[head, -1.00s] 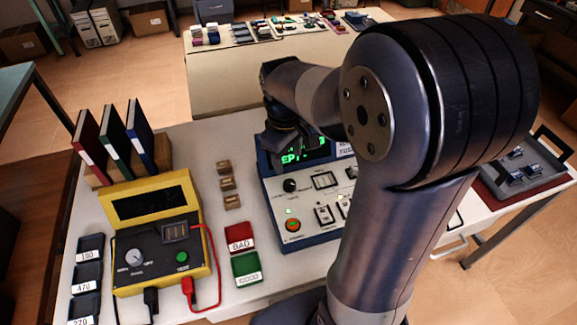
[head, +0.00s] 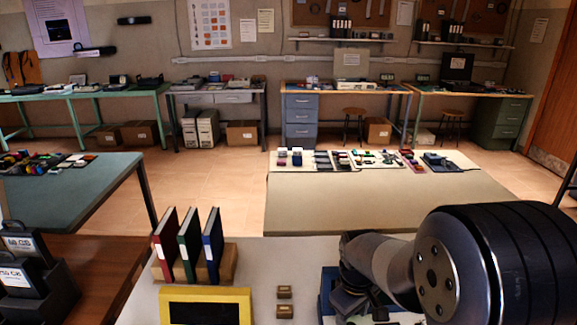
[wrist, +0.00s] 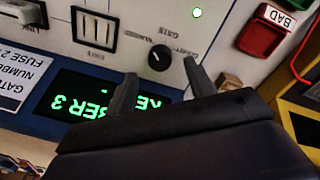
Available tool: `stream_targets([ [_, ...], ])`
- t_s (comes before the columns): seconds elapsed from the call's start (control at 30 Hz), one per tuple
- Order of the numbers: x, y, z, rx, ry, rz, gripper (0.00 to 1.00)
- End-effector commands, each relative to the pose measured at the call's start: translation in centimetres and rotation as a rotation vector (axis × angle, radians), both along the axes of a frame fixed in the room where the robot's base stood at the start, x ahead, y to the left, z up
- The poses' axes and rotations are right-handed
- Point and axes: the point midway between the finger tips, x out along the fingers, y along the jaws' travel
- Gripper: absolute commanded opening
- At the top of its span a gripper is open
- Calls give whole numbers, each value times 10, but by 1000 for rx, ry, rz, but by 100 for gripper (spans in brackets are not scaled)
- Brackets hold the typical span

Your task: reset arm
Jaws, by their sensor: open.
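My arm is folded at the lower right of the head view, bent over a blue console (head: 328,284) that it mostly hides. In the wrist view my gripper (wrist: 160,88) is open, with two dark fingers apart and nothing between them. The fingers show over the console's face (wrist: 135,50), near a black knob (wrist: 159,58) and a dark screen (wrist: 92,112) with green letters. The fingertips are hidden in the head view.
A yellow tester (head: 240,296) and a rack of three binders (head: 189,245) stand left of the console. Small brown boxes (head: 285,311) lie between. A red BAD tray (wrist: 262,38) is close by in the wrist view. A cream table (head: 380,205) stands beyond.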

Motion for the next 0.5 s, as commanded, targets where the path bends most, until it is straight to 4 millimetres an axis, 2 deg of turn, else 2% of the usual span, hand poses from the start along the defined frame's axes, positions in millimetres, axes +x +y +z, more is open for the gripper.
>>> stream_targets([
  [0.03, 0, -1, -10, 0, 5, 0, 52],
  [0.2, 1, -1, -31, 0, 2, 0, 52],
  [0.33, 1, -2, -39, 0, 1, -1, 52],
  [0.5, 1, -2, -38, 0, -1, -13, 52],
])
